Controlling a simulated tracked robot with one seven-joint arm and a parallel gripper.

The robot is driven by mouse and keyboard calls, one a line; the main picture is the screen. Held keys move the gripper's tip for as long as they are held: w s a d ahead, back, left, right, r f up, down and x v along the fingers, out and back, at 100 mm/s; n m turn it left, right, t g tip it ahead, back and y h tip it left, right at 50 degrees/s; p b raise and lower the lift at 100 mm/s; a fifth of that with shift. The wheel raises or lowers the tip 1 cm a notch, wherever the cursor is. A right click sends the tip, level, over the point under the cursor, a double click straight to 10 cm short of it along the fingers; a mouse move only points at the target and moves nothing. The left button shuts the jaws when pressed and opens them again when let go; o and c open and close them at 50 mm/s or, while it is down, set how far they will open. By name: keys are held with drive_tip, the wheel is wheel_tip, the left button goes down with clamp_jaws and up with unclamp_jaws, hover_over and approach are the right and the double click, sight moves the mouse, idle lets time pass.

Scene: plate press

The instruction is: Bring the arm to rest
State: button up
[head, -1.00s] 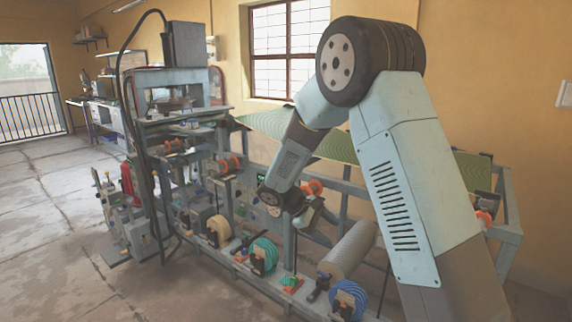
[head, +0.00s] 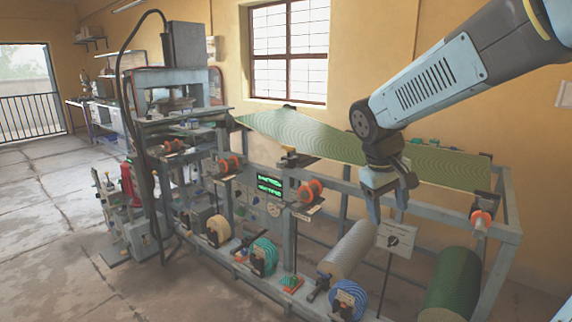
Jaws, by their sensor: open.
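My arm reaches in from the upper right of the head view, over the right part of the plate press machine (head: 291,228). My gripper (head: 388,215) hangs at its end, pointing down, with its fingers apart and nothing visible between them. It is in front of the green patterned sheet (head: 300,135) and above the grey roll (head: 348,250). Whether the gripper touches the frame behind it cannot be told from this one view.
The press (head: 175,95) stands at the left end of the machine. A green roll (head: 450,285) sits low at the right, and a blue roll (head: 349,296) at the front. A lit panel (head: 270,186) shows mid-frame. Open floor (head: 50,220) lies at the left.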

drive_tip(key=s+d+r+m+t+y, duration=0.1)
drive_tip(key=s+r+m+t+y, duration=0.2)
drive_tip(key=s, duration=1)
drive_tip(key=shift+d+r+m+t, duration=0.25)
drive_tip(key=shift+r+m+t, duration=0.25)
drive_tip(key=shift+r+t, duration=0.15)
drive_tip(key=shift+a, duration=0.1)
